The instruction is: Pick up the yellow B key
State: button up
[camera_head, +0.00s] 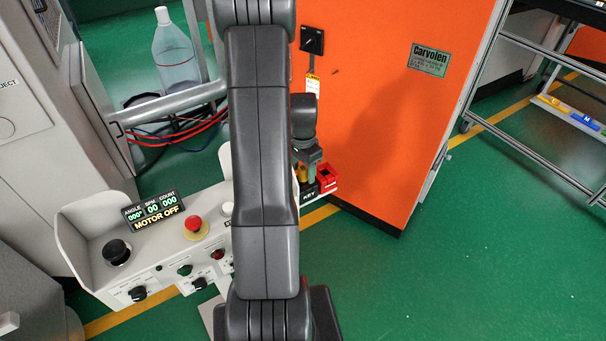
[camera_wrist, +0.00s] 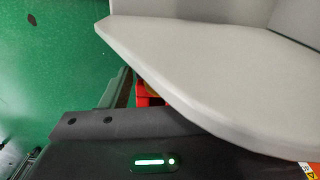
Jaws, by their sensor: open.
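A small yellow piece (camera_head: 302,173), which may be the yellow B key, shows just below my gripper (camera_head: 308,164) in the head view. No letter can be read on it. It is beside a red holder (camera_head: 327,177), above a black plate marked KEY (camera_head: 309,194) at the console's right end. My gripper is open and points down close to the yellow piece; I cannot tell whether they touch. In the wrist view a pale grey panel covers much of the picture, and only a sliver of the red holder (camera_wrist: 146,92) shows beside the gripper's edge.
The console (camera_head: 120,255) carries a red stop button (camera_head: 195,226), knobs and a MOTOR OFF display (camera_head: 154,210). An orange cabinet (camera_head: 400,110) stands just behind the holder. A clear bottle (camera_head: 173,55) and red hoses are at the upper left.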

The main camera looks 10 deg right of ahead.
jog(key=shift+f, duration=0.9)
jog(key=c, duration=1.1)
notch_tip(320, 180, up, 10)
jog(key=shift+b, duration=0.45)
notch_tip(320, 180, up, 6)
jog(key=p, duration=0.3)
jog(key=shift+f+p, duration=0.2)
jog(key=shift+p, duration=0.2)
jog(key=shift+f, duration=0.1)
